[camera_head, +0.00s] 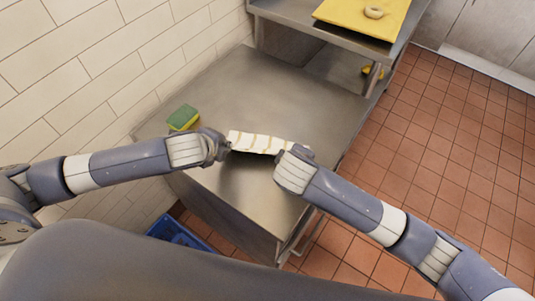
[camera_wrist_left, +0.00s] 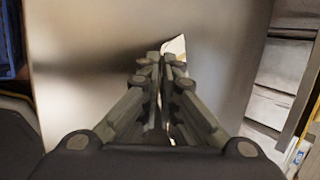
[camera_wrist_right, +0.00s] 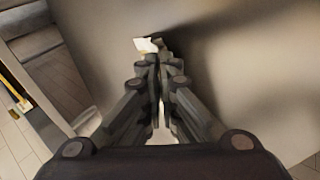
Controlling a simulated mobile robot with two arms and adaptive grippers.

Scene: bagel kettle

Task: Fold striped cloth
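The striped cloth (camera_head: 258,142), white with yellowish stripes, stretches between my two grippers over the metal table. A dark shadow shows beneath its near edge. My left gripper (camera_head: 226,146) is at the cloth's left end. In the left wrist view its fingers (camera_wrist_left: 167,60) are together, with a white bit of cloth (camera_wrist_left: 176,46) at the tips. My right gripper (camera_head: 282,153) is at the right end and partly hidden by its own wrist. In the right wrist view its fingers (camera_wrist_right: 158,59) are together, with a white corner of cloth (camera_wrist_right: 146,45) at the tips.
A green and yellow sponge (camera_head: 183,118) lies on the metal table (camera_head: 270,85) left of the cloth, near the tiled wall. A raised shelf at the back holds a yellow board (camera_head: 345,17) with a bagel (camera_head: 374,11). A blue crate (camera_head: 181,236) is below. The table behind the cloth is clear.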

